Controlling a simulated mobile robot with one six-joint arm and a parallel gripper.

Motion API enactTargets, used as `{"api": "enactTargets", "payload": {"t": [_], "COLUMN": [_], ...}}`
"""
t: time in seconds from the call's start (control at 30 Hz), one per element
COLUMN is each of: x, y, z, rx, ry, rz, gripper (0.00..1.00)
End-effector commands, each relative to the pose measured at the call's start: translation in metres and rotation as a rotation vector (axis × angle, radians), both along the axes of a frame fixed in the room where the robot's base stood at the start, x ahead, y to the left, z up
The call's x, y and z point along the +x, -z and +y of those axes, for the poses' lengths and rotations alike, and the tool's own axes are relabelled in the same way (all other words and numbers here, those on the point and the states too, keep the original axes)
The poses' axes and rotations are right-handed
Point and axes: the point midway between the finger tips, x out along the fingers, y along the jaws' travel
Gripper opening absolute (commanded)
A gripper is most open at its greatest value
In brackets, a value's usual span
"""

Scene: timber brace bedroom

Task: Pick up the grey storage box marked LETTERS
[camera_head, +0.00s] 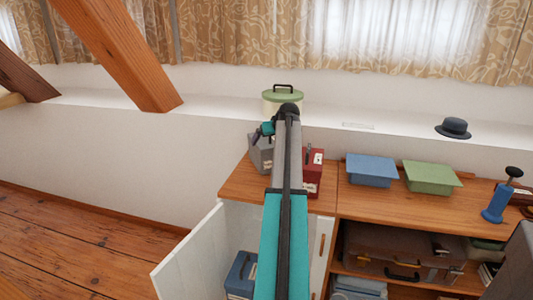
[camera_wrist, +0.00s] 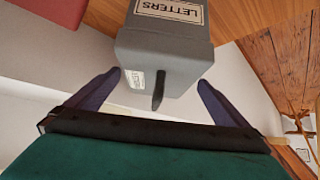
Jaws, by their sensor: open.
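The grey storage box (camera_head: 262,156) stands on the left end of the wooden cabinet top, partly hidden behind my arm in the head view. In the wrist view the grey box (camera_wrist: 165,55) fills the upper middle, with a white LETTERS label and a smaller label on another face. A dark handle (camera_wrist: 158,89) stands out from it. My gripper (camera_wrist: 158,87) is open, one finger on each side of the box's near end. I cannot tell whether the fingers touch it. In the head view my gripper (camera_head: 264,133) is small and at the box.
A red box (camera_head: 314,172) stands close to the right of the grey box. A green-lidded tin (camera_head: 283,100) is on the ledge behind. Blue (camera_head: 372,170) and green (camera_head: 430,178) trays lie further right. A white cabinet door (camera_head: 190,262) stands open below.

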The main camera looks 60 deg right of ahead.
Motion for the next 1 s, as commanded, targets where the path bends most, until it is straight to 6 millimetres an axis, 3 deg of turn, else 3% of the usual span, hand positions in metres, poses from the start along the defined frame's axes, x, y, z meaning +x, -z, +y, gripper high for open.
{"api": "enactTargets", "payload": {"t": [0.63,1.0], "x": [0.009,0.031], "y": [0.013,0.041], "z": [-0.009,-0.027], "rx": [0.0,0.0], "ry": [0.001,0.002], "rz": [0.0,0.001], "gripper": [1.0,1.0]}}
